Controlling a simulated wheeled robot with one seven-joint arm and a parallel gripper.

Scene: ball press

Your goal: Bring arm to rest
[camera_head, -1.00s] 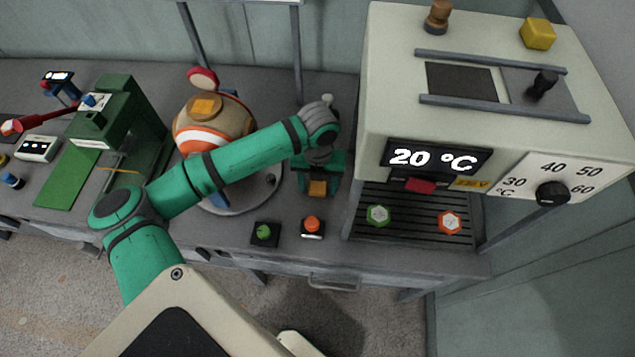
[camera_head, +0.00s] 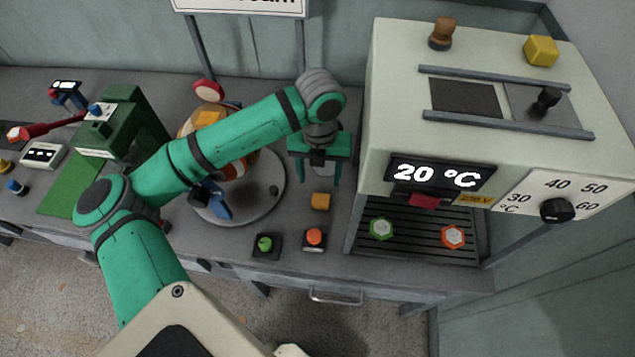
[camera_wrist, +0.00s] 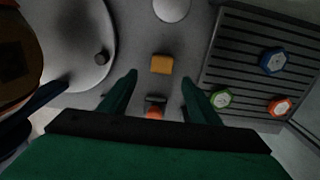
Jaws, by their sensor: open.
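My gripper (camera_head: 318,176) hangs from my green arm above the counter, fingers pointing down. It is open and empty. In the wrist view my two green fingers (camera_wrist: 160,88) stand apart. An orange-yellow cube (camera_head: 320,201) lies on the counter below and in front of the fingers. It also shows in the wrist view (camera_wrist: 161,64), just beyond the fingertips and between them, apart from them.
A machine (camera_head: 430,120) reading 20 °C stands to the right, with green (camera_head: 382,228) and orange (camera_head: 453,236) hexagonal pieces on its slatted tray. Green (camera_head: 265,244) and red-orange (camera_head: 314,238) buttons sit at the counter front. Left are a round platform (camera_head: 262,200) and a green press (camera_head: 125,120).

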